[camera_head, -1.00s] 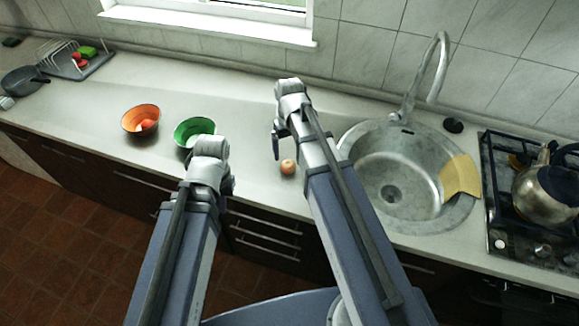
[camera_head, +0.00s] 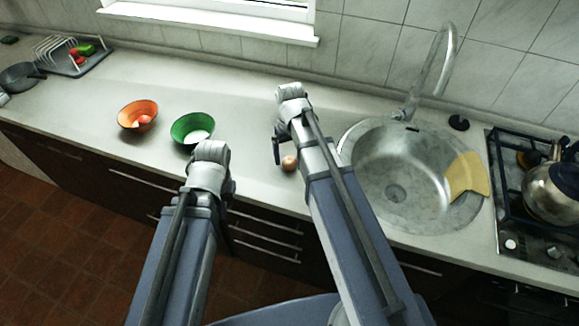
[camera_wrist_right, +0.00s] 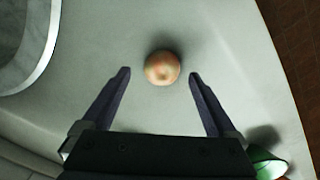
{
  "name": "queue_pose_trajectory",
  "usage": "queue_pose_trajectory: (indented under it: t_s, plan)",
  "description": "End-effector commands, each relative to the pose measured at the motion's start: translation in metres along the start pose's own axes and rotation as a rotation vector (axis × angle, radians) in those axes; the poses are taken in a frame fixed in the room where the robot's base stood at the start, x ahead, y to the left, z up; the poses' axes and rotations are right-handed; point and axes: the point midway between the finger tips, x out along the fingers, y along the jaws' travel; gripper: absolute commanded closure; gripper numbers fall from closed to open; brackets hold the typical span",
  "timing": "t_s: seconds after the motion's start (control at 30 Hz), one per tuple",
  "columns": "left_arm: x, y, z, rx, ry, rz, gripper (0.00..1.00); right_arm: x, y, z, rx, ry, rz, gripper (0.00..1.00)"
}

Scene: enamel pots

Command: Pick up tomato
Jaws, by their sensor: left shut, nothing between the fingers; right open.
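A round orange-red item with paler patches, which looks like the tomato (camera_head: 289,163), lies on the counter left of the sink. It also shows in the right wrist view (camera_wrist_right: 162,68), between and slightly beyond the fingertips. My right gripper (camera_head: 277,150) is open beside it; in the right wrist view its fingers (camera_wrist_right: 159,74) are spread with nothing held. My left gripper (camera_head: 212,172) is shut and empty in front of the green bowl, its fingers mostly hidden by the wrist. Other reddish round items (camera_head: 143,120) lie in the orange bowl.
The orange bowl (camera_head: 125,112) and green bowl (camera_head: 180,130) stand to the left on the counter (camera_head: 240,100). A dish rack (camera_head: 70,66) with red and green items is far left. The sink (camera_head: 380,175), a yellow cloth (camera_head: 466,175) and stove with kettle (camera_head: 553,190) are right.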

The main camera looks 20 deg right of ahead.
Motion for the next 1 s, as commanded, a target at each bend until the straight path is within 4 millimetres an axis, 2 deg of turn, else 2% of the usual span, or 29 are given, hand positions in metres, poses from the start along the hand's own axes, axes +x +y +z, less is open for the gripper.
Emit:
queue_pose_trajectory:
  t_s: [0.03, 0.2, 0.53, 1.0]
  plan:
    - [0.013, 0.001, -0.001, 0.0, 0.0, 0.0, 1.0, 0.013, -0.002, 0.0, -0.001, 0.0, 0.0, 0.07]
    - [0.032, 0.003, -0.002, 0.0, 0.0, 0.0, 1.0, 0.032, -0.003, 0.0, 0.0, 0.0, 0.0, 0.07]
    - [0.033, 0.003, -0.002, 0.0, 0.0, 0.0, 1.0, 0.033, -0.002, 0.0, 0.0, 0.0, 0.0, 0.08]
    - [0.033, 0.003, -0.002, 0.0, 0.0, 0.0, 1.0, 0.033, -0.002, 0.0, 0.0, 0.0, 0.0, 0.61]
